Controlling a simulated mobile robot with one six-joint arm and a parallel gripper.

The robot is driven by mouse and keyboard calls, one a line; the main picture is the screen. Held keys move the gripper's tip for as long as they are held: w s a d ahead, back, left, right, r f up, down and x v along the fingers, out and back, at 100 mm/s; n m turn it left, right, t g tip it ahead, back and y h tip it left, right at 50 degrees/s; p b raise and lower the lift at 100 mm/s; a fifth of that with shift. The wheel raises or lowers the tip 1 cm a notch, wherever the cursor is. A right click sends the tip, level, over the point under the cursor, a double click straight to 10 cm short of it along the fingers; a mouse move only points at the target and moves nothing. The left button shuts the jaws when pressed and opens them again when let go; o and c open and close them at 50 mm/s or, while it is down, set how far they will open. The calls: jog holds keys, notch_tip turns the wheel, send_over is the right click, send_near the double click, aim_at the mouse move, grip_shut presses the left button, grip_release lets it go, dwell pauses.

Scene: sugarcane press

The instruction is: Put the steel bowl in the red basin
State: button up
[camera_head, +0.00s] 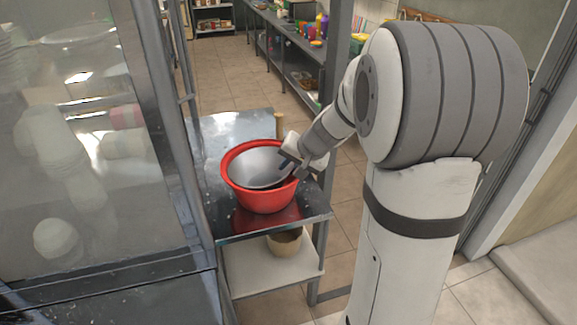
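The red basin (264,199) stands upright on a small metal table (226,128). The steel bowl (254,168) is inside the mouth of the basin, tilted, with its hollow side showing. The red rim shows around much of it. My gripper (291,167) is at the right rim of the bowl, over the basin's right edge. The fingers are small and partly hidden against the rim, so I cannot tell whether they grip it. The bowl's underside is hidden inside the basin.
A glass-fronted cabinet (75,150) stands close on the left. A metal post (338,50) rises behind the table's right side. A beige pot (285,241) sits on the table's lower shelf (262,270). The table's far part is mostly clear.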

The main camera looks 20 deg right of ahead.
jog(key=shift+r+p, duration=0.45)
jog(key=shift+r, duration=0.15)
jog(key=v, duration=1.2)
jog(key=s+a+f+n+g+h, duration=0.1)
jog(key=s+a+f+n, duration=0.2)
jog(key=s, duration=0.6)
jog(key=s+a+f+n+g+h, duration=0.2)
jog(key=s+a, duration=0.3)
jog(key=s, duration=0.5)
jog(key=shift+f+n+b, duration=0.3)
jog(key=shift+f+n, duration=0.3)
jog(key=shift+f, duration=0.1)
